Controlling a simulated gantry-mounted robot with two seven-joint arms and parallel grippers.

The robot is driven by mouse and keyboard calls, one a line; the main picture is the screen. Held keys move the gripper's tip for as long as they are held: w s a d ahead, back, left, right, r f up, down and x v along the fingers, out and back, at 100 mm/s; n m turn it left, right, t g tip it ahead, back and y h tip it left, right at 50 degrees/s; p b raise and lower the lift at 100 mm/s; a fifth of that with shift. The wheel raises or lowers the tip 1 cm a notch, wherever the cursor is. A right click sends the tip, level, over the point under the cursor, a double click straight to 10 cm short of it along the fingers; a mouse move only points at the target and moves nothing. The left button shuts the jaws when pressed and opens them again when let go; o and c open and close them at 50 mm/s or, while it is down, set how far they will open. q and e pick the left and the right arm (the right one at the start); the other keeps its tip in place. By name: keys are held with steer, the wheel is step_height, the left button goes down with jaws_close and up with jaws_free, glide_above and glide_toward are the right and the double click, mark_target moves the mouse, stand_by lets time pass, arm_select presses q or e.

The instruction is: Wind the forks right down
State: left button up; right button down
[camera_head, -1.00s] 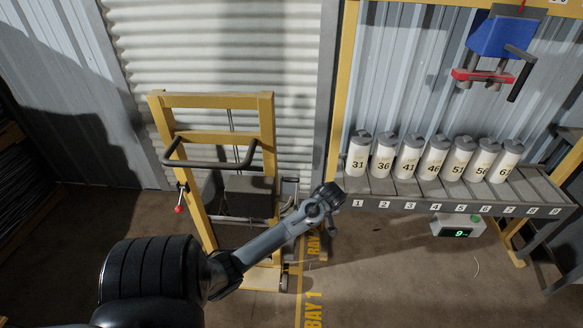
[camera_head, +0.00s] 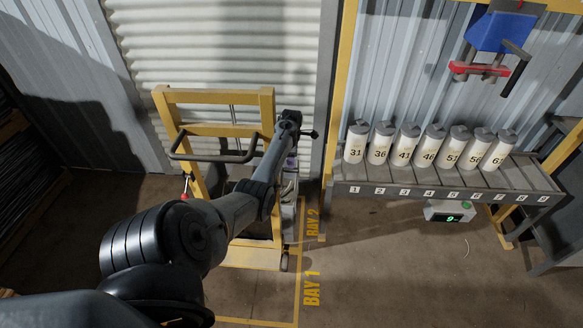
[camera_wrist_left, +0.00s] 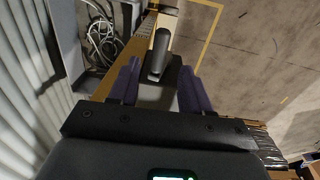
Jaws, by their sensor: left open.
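The hand stacker has a yellow mast frame (camera_head: 265,112) with a black push bar (camera_head: 215,157) and stands before the ribbed shutter. My left arm reaches across it from the lower left and hides part of its right side. My left gripper (camera_wrist_left: 158,80) is open, its two purple fingers spread. In the left wrist view a black cylindrical grip (camera_wrist_left: 159,55) shows between and just beyond the fingers, beside a pale plate; I cannot tell whether they touch. I cannot make out the forks clearly.
A red-knobbed lever (camera_head: 186,181) sits on the stacker's left side. Coiled cable (camera_wrist_left: 103,38) lies by the wall.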

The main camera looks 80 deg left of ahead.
arm_select(q)
steer(key=shift+a+f+b, duration=0.1)
steer(key=shift+f+b, duration=0.4)
steer(key=shift+f, duration=2.2)
jaws_close()
